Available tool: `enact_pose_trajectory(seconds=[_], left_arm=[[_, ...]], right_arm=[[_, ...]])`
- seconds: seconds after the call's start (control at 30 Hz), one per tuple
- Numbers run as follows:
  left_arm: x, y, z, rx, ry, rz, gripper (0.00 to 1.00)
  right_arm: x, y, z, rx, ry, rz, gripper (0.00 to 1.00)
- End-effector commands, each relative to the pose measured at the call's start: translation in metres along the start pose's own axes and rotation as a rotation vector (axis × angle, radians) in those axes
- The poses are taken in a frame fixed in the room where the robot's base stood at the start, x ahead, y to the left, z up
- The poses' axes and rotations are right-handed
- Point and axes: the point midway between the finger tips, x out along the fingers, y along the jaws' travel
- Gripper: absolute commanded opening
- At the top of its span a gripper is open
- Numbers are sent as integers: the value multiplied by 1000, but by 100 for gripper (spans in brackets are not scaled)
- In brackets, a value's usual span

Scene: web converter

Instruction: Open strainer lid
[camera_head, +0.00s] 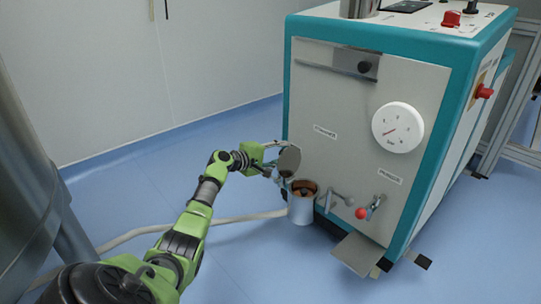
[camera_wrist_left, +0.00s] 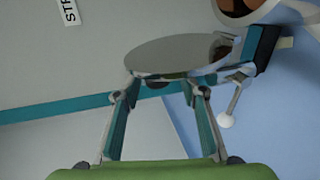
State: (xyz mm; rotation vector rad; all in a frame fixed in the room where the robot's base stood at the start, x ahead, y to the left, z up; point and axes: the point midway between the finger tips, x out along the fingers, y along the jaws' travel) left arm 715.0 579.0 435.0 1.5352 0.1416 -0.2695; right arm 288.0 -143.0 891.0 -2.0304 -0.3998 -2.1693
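The strainer is a metal cup (camera_head: 302,208) low on the front of the machine, with its brown inside showing from above. Its round grey lid (camera_head: 290,160) stands tilted up above the cup, away from the mouth. My left gripper (camera_head: 271,159) is at the left side of the raised lid. In the left wrist view the lid (camera_wrist_left: 178,50) lies just beyond the fingertips of my left gripper (camera_wrist_left: 162,88). The two fingers are spread apart, with their tips at or very near the lid's edge; contact is not clear. The cup's rim (camera_wrist_left: 262,12) shows at the top. My right gripper is not in view.
The white and teal machine (camera_head: 345,125) carries a dial gauge (camera_head: 398,127) and a red-knobbed valve (camera_head: 361,213) right of the cup. A metal flap (camera_head: 357,254) juts out below. A pale hose (camera_head: 130,236) crosses the blue floor. Floor left of the machine is mostly clear.

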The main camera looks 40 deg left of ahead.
Motion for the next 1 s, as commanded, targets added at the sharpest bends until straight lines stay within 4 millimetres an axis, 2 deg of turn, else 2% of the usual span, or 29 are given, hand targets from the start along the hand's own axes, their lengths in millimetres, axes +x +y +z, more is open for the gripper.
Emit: enact_pose_trajectory(seconds=[0.17, 0.5, 0.7, 1.0], left_arm=[[-18, -1, -1, 3, 1, -2, 38], [-76, -1, -1, 4, 3, -3, 38], [-104, -1, -1, 2, 3, -2, 38], [-117, 0, -1, 1, 3, -1, 38]], right_arm=[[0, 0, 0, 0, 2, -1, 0], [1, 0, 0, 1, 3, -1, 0], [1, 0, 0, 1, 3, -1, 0], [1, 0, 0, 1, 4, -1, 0]])
